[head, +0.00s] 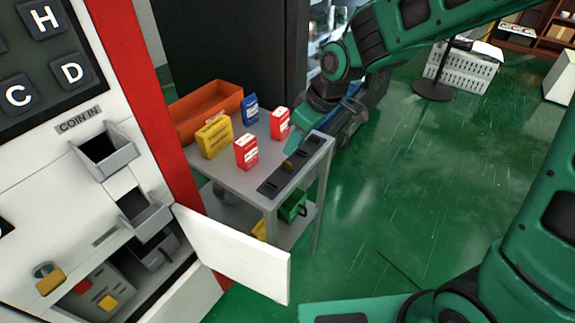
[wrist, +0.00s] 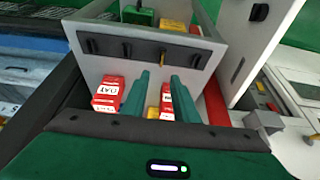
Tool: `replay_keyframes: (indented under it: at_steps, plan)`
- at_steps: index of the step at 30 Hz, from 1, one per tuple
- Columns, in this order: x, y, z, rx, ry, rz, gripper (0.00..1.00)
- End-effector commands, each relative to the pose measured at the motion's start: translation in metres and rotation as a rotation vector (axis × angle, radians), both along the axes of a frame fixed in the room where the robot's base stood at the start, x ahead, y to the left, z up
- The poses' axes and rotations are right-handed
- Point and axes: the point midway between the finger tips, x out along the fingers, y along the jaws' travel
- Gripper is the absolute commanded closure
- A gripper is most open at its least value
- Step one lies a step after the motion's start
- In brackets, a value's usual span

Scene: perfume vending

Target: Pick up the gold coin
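The gold coin (head: 288,166) stands in a dark slotted strip (head: 270,185) along the edge of a grey cart. In the wrist view the coin (wrist: 238,70) is a thin gold piece in the right part of the strip (wrist: 140,50). My gripper (head: 296,138) is beside the cart's far right corner, above its top, and partly hidden by my arm in the head view.
Red boxes (head: 247,151), a yellow box (head: 214,136), a blue box (head: 250,108) and an orange bin (head: 206,110) stand on the cart (head: 235,178). A vending machine (head: 60,160) with an open white door (head: 235,255) is at left.

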Motion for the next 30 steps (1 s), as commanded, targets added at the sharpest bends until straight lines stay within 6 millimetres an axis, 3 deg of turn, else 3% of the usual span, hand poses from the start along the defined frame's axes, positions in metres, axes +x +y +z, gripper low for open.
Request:
replay_keyframes:
  at_steps: [10,18,29,30]
  plan:
    - [0.004,0.006,-0.027,-0.001,0.003,-0.001,0.73]
    - [0.009,0.012,-0.062,-0.001,0.002,-0.004,0.73]
    - [0.011,0.015,-0.069,0.0,0.0,-0.004,0.73]
    - [0.011,0.015,-0.069,0.0,0.0,-0.004,0.81]
